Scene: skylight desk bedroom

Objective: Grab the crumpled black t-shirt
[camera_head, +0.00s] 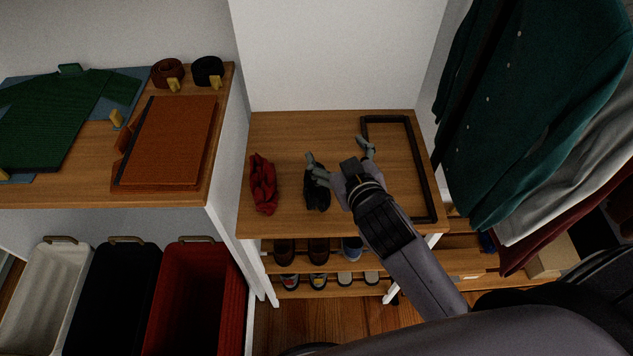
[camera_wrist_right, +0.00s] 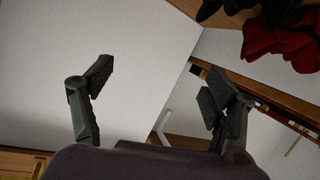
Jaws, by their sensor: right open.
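The crumpled black t-shirt (camera_head: 316,195) lies in a small dark heap on the wooden shelf top, to the right of a crumpled red cloth (camera_head: 263,184). My right gripper (camera_head: 342,160) is open and empty above the shelf. In the head view its left finger overlaps the upper edge of the black t-shirt, and I cannot tell whether they touch. In the right wrist view the open fingers (camera_wrist_right: 160,88) have nothing between them. A black cloth (camera_wrist_right: 228,9) and the red cloth (camera_wrist_right: 282,36) show at the top right there. My left gripper is not in view.
A black rectangular frame (camera_head: 424,188) lies on the right of the shelf (camera_head: 290,132). Shoes stand below. Hanging clothes (camera_head: 535,95) are at the right. A higher desk (camera_head: 75,195) with a green garment (camera_head: 50,120) and orange folder (camera_head: 172,140) is at the left, above several bins (camera_head: 200,300).

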